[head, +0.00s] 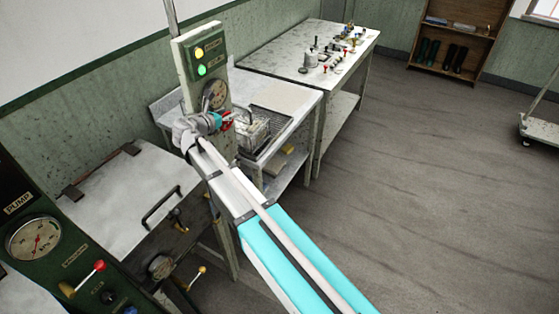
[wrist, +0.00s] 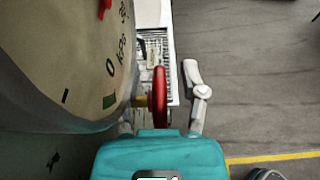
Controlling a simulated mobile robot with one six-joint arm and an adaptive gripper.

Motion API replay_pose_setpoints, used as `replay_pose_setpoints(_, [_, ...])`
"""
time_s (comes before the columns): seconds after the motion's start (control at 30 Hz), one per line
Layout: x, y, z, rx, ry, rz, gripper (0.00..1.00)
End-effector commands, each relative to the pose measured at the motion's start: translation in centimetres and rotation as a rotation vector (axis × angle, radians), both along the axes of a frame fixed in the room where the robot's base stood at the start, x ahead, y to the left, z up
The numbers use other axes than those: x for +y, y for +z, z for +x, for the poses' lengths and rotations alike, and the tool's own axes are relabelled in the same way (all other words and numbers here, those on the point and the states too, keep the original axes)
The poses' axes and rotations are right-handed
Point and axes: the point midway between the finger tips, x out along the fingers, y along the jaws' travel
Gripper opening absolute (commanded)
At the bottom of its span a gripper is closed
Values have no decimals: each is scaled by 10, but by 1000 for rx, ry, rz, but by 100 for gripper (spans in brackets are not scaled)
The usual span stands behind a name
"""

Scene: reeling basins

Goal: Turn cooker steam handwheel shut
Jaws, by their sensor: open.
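The red handwheel (head: 228,122) is on the front of the upright panel (head: 190,75), just below its round gauge (head: 215,95). In the wrist view the handwheel (wrist: 160,97) shows edge-on, on a short brass stem, beside a large gauge face (wrist: 85,55). My gripper (head: 220,122) is at the handwheel in the head view and covers part of it. It is open. In the wrist view one pale finger stands to the right of the wheel with a gap between them. The other finger is mostly hidden by the gauge, so I cannot tell whether it touches.
A wire basket (head: 253,135) sits on the bench behind. A lidded metal basin (head: 120,195) and the green PUMP panel (head: 50,245) stand at left. A cluttered table (head: 270,47) is farther back.

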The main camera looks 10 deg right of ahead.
Motion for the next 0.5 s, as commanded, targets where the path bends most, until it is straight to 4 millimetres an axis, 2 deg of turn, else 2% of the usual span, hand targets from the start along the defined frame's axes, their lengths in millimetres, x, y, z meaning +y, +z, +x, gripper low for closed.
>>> replay_pose_setpoints(0.5, [4,-4,-5,-154,0,-119,54])
